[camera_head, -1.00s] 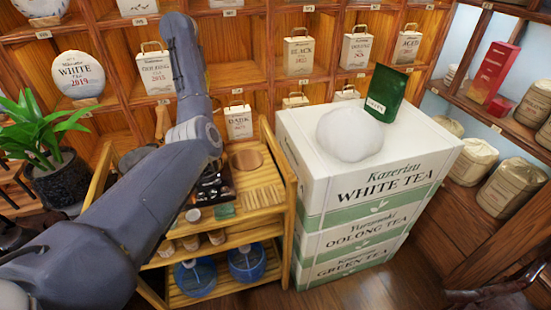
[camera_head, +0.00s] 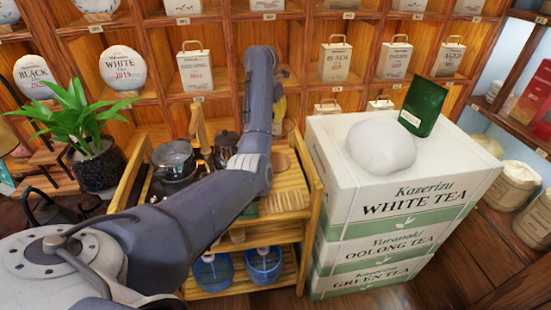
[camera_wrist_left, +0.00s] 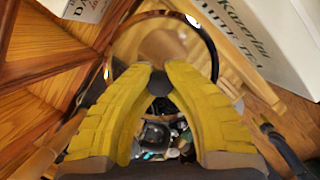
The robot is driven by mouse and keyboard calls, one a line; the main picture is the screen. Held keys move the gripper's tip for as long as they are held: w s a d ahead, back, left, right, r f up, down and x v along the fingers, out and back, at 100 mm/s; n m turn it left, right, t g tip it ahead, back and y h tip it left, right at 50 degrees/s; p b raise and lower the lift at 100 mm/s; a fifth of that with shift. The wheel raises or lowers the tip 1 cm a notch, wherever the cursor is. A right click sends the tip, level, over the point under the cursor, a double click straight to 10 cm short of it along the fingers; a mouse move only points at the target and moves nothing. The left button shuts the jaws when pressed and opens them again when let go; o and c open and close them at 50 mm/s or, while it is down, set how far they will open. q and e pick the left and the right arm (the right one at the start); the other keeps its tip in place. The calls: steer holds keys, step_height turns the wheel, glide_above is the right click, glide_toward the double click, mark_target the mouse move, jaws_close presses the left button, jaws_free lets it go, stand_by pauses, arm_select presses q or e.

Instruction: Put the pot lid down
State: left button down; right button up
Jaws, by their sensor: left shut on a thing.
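In the left wrist view, my left gripper (camera_wrist_left: 161,72) has its two yellow fingers closed on the dark knob of the pot lid (camera_wrist_left: 208,45). The lid is round and see-through with a thin rim, and wooden surfaces show through it. In the head view, only a bit of yellow finger of my left gripper (camera_head: 279,108) shows beside my arm, above the back right of the bamboo cart (camera_head: 313,188). The lid is mostly hidden there. A glass pot (camera_head: 172,158) stands at the cart's left. My right gripper is not in view.
Stacked white tea boxes (camera_head: 415,200) stand right of the cart, with a white rounded thing (camera_head: 381,146) and a green packet (camera_head: 424,106) on top. A dark teapot (camera_head: 224,148) is behind my arm. Wooden shelves (camera_head: 300,95) close off the back.

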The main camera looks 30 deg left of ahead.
arm_select(q)
step_height(320, 180, down, 18)
steer(key=shift+f, duration=0.1)
stand_by(0.6)
steer(key=c, duration=1.4)
jaws_free()
steer(key=shift+f, duration=0.1)
steer(key=v, duration=1.2)
